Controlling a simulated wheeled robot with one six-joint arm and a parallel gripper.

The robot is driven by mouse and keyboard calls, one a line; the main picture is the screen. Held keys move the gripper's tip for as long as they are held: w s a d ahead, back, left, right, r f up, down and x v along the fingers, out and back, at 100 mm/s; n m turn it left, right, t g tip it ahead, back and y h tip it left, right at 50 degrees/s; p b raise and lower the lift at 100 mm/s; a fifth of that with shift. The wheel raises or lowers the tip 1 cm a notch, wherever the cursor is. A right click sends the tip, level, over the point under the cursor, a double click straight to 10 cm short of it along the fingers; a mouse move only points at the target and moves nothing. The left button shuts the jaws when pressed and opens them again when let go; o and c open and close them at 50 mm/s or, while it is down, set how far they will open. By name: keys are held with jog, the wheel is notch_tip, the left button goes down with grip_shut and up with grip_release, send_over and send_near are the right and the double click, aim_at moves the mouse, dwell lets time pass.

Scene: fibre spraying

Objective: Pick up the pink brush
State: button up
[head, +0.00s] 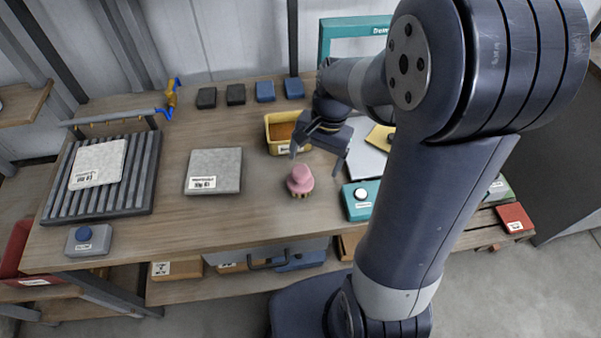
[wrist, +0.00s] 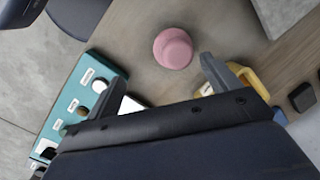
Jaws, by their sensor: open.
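The pink brush (head: 300,180) stands upright on the wooden table, with its round pink knob up and its bristles down. In the wrist view the pink brush (wrist: 173,48) shows from above, beyond the fingertips and between their lines. My gripper (head: 320,158) is open and empty, above and slightly behind the brush in the head view. In the wrist view the two fingers of my gripper (wrist: 163,78) are spread wide, and neither touches the brush.
A yellow bin (head: 270,140) stands close behind the brush. A teal button box (head: 352,208) is at its right. A grey slab (head: 213,158) lies to the left, and a ribbed rack (head: 140,185) is further left. The wood in front of the brush is clear.

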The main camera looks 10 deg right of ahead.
aim_at(301, 170)
jog(key=a+r+n+h, duration=0.1)
jog(key=n, duration=0.1)
jog(key=a+r+n+h+p, duration=0.1)
jog(key=a+n, duration=0.1)
jog(key=shift+w+a+r, duration=0.15)
jog(key=shift+w, duration=0.25)
notch_tip(301, 170, down, 6)
jog(key=shift+r+p, duration=0.2)
jog(key=shift+p, duration=0.1)
jog(key=shift+w+f+p, duration=0.2)
jog(key=shift+f+p, duration=0.1)
jog(key=shift+f, duration=1)
jog(key=shift+w+f+p, duration=0.2)
jog(key=shift+f+p, duration=0.05)
jog(key=shift+f, duration=1.05)
jog(key=c, duration=1.1)
notch_tip(301, 170, up, 10)
jog(key=shift+r+b, duration=0.1)
jog(key=shift+b, duration=0.35)
